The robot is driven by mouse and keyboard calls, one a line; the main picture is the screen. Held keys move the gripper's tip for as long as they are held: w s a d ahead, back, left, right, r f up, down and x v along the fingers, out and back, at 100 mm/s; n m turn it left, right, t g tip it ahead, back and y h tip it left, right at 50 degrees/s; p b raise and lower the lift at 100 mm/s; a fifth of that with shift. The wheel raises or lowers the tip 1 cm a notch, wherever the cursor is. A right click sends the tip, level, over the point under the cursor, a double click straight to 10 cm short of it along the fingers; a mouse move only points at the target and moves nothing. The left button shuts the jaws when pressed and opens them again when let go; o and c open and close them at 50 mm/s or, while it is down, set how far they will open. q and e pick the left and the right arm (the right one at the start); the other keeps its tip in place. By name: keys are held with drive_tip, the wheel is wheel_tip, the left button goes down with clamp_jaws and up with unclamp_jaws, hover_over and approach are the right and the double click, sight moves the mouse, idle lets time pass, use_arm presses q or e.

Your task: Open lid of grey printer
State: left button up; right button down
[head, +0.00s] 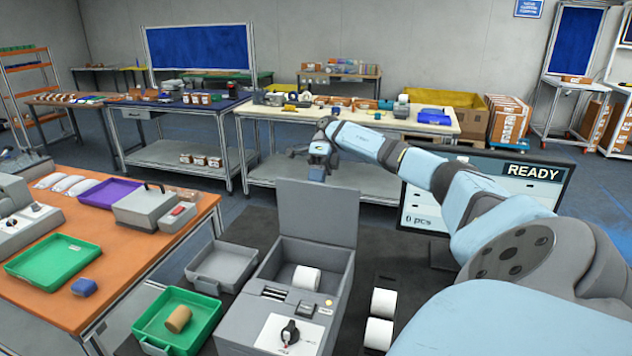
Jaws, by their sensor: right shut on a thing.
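The grey printer (240,325) stands at the bottom centre, with a black knob on its white front panel. Its lid (318,217) stands upright at the back, so the inside shows, with a white paper roll (306,279) in it. My right arm reaches in from the right, over the printer. My right gripper (318,171) is at the lid's top edge and is shut on the lid. The fingertips are small and partly hidden by the gripper body. My left gripper is not in view.
A screen (425,215) reading READY stands right of the printer, behind my arm. Two white rolls (381,302) lie at the printer's right. A green tray (147,325) with a brown roll (177,319) and a grey tray (222,258) are at its left.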

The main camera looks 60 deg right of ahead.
drive_tip(key=shift+a+f, duration=0.15)
drive_tip(key=shift+f, duration=0.3)
drive_tip(key=c, duration=1.3)
unclamp_jaws()
drive_tip(key=shift+w, duration=0.1)
drive_tip(key=shift+o, duration=0.7)
drive_tip(key=shift+w+d+f, duration=0.1)
drive_tip(key=shift+w+d, duration=0.1)
drive_tip(key=shift+d, duration=0.1)
drive_tip(key=p+v, duration=0.5)
drive_tip(key=v, duration=0.2)
drive_tip(key=shift+r, duration=0.45)
